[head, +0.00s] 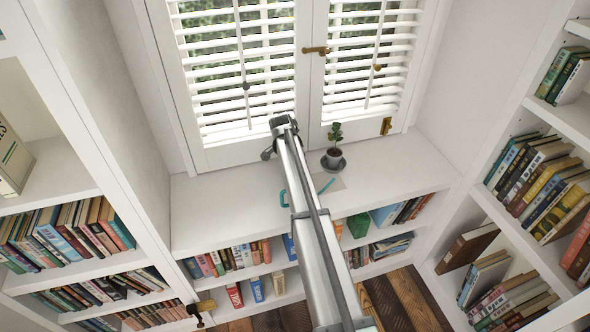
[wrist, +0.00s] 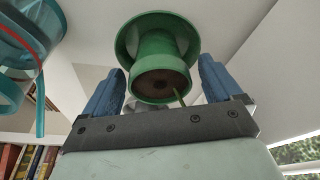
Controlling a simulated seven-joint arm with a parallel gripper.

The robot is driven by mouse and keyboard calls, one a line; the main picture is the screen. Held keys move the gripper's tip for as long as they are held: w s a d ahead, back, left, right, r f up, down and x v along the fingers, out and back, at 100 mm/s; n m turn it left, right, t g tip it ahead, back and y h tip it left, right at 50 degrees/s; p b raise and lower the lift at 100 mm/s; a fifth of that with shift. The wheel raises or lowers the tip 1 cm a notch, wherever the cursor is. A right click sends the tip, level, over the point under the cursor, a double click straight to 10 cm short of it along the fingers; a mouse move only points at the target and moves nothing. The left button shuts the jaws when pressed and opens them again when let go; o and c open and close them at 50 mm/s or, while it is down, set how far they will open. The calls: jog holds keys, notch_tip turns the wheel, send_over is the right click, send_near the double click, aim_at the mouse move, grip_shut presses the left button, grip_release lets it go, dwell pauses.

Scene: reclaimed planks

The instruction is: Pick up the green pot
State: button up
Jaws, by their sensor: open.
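The green pot (wrist: 160,48) shows in the wrist view, with a round body, a wide green rim or saucer behind it and a dark brown inside. My gripper (wrist: 161,72) is open, with one blue finger on each side of the pot. Gaps show between the fingers and the pot, and I cannot tell how deep the pot sits between them. In the head view I cannot make out the green pot; my arm crosses the middle of the picture.
A potted plant in a grey pot (head: 334,157) stands on the white ledge (head: 225,210), right of my arm. A teal object (wrist: 30,50) is at the wrist view's upper left. Bookshelves flank both sides, and a shuttered window (head: 240,70) is behind. The ledge's left part is clear.

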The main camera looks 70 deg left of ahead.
jog(key=c, duration=1.3)
